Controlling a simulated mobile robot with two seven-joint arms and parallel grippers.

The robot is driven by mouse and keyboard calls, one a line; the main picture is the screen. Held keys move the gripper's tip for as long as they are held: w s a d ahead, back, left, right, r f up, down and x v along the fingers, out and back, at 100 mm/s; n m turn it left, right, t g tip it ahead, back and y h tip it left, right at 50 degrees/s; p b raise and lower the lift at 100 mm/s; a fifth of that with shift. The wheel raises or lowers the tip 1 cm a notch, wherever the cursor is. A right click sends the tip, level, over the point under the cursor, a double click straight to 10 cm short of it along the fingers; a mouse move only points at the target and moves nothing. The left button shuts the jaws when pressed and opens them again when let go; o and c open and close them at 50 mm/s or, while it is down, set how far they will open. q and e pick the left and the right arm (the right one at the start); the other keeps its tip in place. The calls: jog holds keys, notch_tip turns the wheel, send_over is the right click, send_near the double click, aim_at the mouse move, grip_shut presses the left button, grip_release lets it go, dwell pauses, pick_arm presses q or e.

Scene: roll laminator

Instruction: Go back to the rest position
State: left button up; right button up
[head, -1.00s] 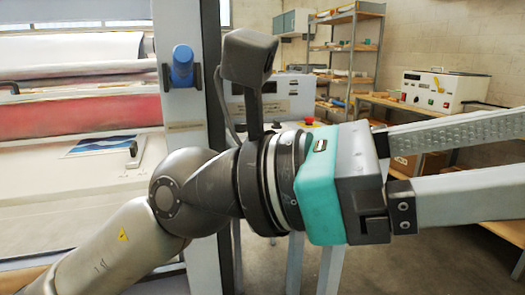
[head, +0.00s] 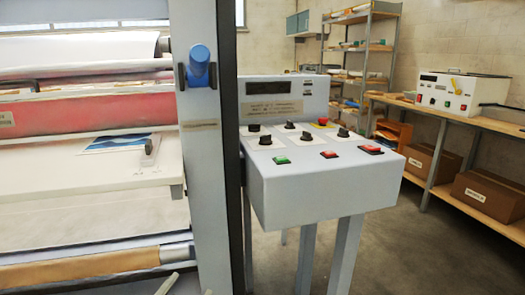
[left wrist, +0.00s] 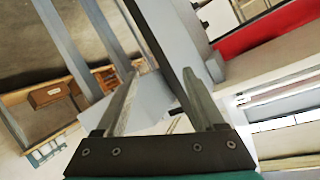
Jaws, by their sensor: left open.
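My left gripper (head: 188,288) shows only as two pale fingertips at the bottom edge of the head view, low in front of the laminator frame. In the left wrist view the left gripper (left wrist: 161,75) has its two fingers spread apart with nothing between them; grey machine parts lie behind them. The roll laminator (head: 95,190) fills the left of the head view, with a red roller (head: 90,118) and a printed sheet (head: 115,143) on its table. My right gripper is in neither view.
A grey control console (head: 320,190) with knobs and coloured buttons stands right of the laminator's upright post (head: 205,150), which carries a blue handle (head: 199,65). A bench with a white device (head: 455,92) and cardboard boxes (head: 488,195) is at the right. Open floor lies between.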

pick_arm(q)
jog(key=s+a+f+n+g, duration=0.3)
jog(key=s+f+g, duration=0.7)
jog(key=s+f, duration=0.85)
notch_tip(320, 180, down, 18)
jog(key=s+a+p, duration=0.1)
jog(key=a+p, duration=0.1)
jog(key=p, duration=0.1)
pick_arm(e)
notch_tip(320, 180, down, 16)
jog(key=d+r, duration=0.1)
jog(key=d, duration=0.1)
pick_arm(q)
jog(key=s+a+f+g+p, duration=0.1)
jog(key=s+a+f, duration=0.4)
jog(key=s+f, duration=0.5)
jog(key=shift+s+a+f+y+p, duration=0.15)
jog(key=shift+s+f+y+p, duration=0.25)
jog(key=shift+s, duration=0.45)
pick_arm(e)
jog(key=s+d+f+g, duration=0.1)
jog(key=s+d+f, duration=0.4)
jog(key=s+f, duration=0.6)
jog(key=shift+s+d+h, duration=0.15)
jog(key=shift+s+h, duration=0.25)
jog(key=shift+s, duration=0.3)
pick_arm(q)
jog(key=shift+r, duration=0.1)
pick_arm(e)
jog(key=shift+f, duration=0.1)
